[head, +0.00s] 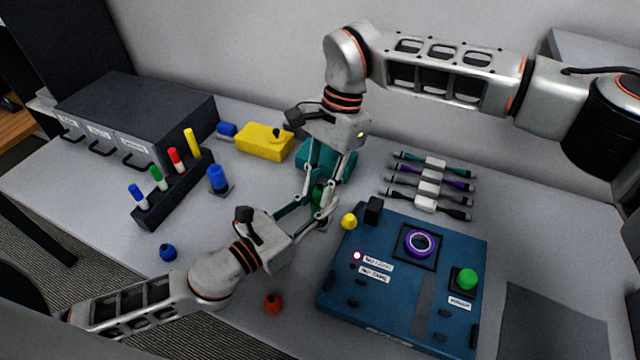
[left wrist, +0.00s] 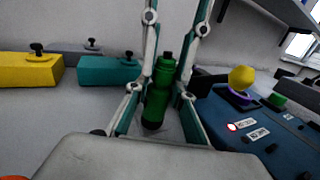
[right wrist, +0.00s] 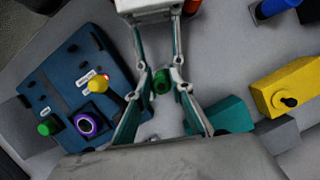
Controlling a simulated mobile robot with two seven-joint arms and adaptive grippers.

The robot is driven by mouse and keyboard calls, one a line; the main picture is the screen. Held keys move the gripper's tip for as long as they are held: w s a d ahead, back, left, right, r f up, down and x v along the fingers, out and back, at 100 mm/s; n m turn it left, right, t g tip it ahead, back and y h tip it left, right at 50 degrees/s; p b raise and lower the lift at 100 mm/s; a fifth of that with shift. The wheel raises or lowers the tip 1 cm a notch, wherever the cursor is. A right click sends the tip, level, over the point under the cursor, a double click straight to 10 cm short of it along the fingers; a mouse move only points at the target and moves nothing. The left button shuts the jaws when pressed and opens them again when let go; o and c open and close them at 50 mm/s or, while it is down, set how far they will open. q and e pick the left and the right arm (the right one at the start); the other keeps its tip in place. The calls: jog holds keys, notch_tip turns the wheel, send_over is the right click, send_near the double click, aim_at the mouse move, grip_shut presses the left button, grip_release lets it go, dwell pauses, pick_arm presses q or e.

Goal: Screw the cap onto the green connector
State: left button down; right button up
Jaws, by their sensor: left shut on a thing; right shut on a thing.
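The green connector (head: 318,194) stands upright on the table in the middle of the head view, largely hidden by my fingers. The left wrist view shows its green body (left wrist: 157,102) with the green cap (left wrist: 166,66) at its top; I cannot tell how far the cap is threaded. My left gripper (head: 320,208) comes in low from the left and is shut on the connector body. My right gripper (head: 321,187) reaches down from above and is shut on the cap, which shows between its fingers in the right wrist view (right wrist: 161,82).
A blue panel (head: 335,290) with a purple ring and green button lies right of the grippers. A teal block (head: 345,165) and yellow block (head: 262,142) stand behind. A blue cap (head: 168,252) and orange cap (head: 272,303) lie loose. Several cables (head: 430,187) lie at back right.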

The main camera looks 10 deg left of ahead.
jog(key=shift+f, duration=0.3)
jog(key=shift+r, duration=0.1)
jog(key=shift+r, duration=0.3)
dwell(0.6)
